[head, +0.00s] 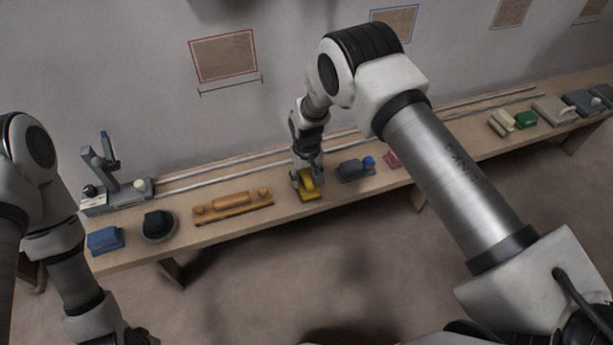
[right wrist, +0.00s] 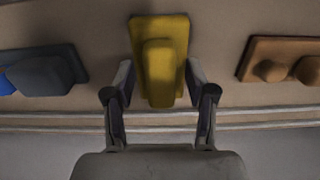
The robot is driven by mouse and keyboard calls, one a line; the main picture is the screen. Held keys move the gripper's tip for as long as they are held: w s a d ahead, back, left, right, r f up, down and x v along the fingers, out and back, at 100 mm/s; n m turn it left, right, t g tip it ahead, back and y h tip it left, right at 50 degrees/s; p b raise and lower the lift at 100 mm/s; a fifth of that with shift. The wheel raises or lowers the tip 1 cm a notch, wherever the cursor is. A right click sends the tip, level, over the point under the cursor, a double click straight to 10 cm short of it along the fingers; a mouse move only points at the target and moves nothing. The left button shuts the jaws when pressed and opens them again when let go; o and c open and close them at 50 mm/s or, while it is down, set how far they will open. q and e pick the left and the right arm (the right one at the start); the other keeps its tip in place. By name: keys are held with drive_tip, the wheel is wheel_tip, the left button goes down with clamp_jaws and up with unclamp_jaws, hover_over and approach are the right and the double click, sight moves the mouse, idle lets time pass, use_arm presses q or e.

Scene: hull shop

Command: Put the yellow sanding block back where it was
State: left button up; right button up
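The yellow sanding block (head: 308,189) rests on the bench near its front edge, between the long orange tool and a slate-blue one. In the right wrist view the block (right wrist: 160,60) lies with its raised grip toward the camera. My right gripper (head: 308,176) is down at the block. Its fingers (right wrist: 161,68) stand either side of the raised grip, with a small gap seeming to show on each side, so it looks open around it. Contact with the block's base edges is unclear. My left arm is at the left edge of the head view; its fingers do not show.
On the bench (head: 170,245) stand a blue block (head: 105,240), a round black tool (head: 159,225), the orange tool (head: 232,206), a slate-blue tool (head: 354,170) and a red item (head: 391,159). Rails run behind them. A grey stand (head: 112,180) is at the back left.

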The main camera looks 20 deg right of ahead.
sight(307, 177)
wheel_tip(307, 177, up, 12)
drive_tip(key=s+d+f, duration=0.3)
drive_tip(key=s+f, duration=0.4)
drive_tip(key=s, duration=0.2)
drive_tip(key=s+d+f, duration=0.3)
drive_tip(key=s+f, duration=0.4)
drive_tip(key=s, duration=0.2)
drive_tip(key=s+d, duration=0.1)
drive_tip(key=s, duration=1.6)
drive_tip(key=shift+d+f+m, duration=0.15)
drive_tip(key=shift+f+m, duration=0.2)
drive_tip(key=shift+m, duration=0.05)
